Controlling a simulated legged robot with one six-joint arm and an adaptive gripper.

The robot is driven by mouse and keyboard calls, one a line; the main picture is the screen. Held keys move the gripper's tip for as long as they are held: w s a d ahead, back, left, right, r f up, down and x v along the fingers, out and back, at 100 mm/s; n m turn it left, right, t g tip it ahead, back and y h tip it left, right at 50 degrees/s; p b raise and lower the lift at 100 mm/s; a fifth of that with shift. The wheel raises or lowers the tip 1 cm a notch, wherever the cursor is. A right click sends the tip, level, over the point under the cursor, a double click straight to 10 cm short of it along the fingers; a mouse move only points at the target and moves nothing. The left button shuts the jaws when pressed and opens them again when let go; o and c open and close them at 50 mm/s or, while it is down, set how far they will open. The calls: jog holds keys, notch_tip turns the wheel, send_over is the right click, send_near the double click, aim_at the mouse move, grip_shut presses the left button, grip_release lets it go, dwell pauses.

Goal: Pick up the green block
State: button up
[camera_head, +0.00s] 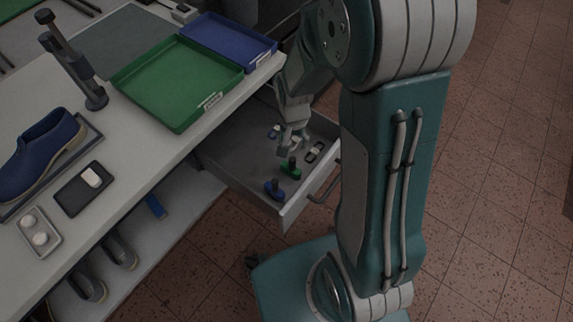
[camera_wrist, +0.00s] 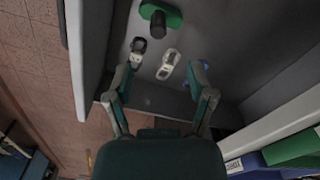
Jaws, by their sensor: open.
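The green block (camera_head: 290,171), with a dark knob on top, lies in the open drawer (camera_head: 240,160). In the wrist view the green block (camera_wrist: 172,17) is at the top edge, partly cut off by the frame. My gripper (camera_head: 293,143) is over the drawer, its fingers apart. In the wrist view my gripper (camera_wrist: 161,76) is open and empty, with the green block beyond its fingertips, not between them. Whether the fingers touch anything is unclear.
A black-and-white piece (camera_head: 314,152), a white piece (camera_wrist: 168,64) and another blue piece (camera_head: 274,131) share the drawer. Drawer walls surround them. The counter holds a green tray (camera_head: 150,94) and blue tray (camera_head: 212,34).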

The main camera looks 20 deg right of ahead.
aim_at(292, 159)
notch_tip(292, 159, down, 11)
jog(key=shift+s+r, duration=0.1)
jog(key=shift+r, duration=0.05)
dwell(0.4)
jog(key=shift+c, duration=0.3)
grip_shut()
